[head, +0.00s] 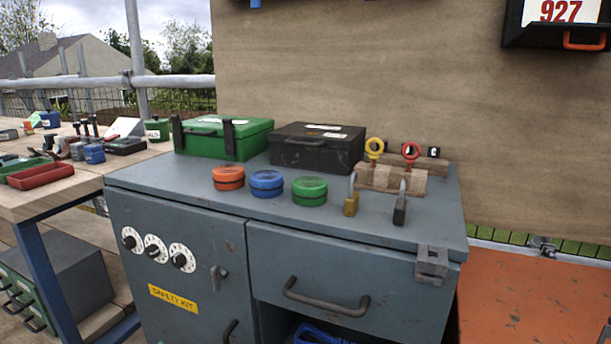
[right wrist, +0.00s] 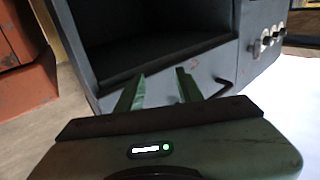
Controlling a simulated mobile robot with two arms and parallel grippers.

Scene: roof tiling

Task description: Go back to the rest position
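My right gripper (right wrist: 160,84) shows only in the right wrist view. Its two green fingers stand apart with nothing between them. They are in front of the grey cabinet (right wrist: 232,60), near a dark open compartment (right wrist: 150,25). My left gripper is in neither view. In the head view the grey cabinet (head: 190,210) has a shut drawer (head: 345,265) and a yellow "SAFETY KIT" label (head: 173,299).
On the cabinet top are a green box (head: 215,140), a black box (head: 315,150), orange (head: 228,178), blue (head: 266,183) and green (head: 309,191) round containers, and two padlocks (head: 351,198). A cluttered workbench (head: 100,185) stands left; an orange surface (head: 540,300) lies right.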

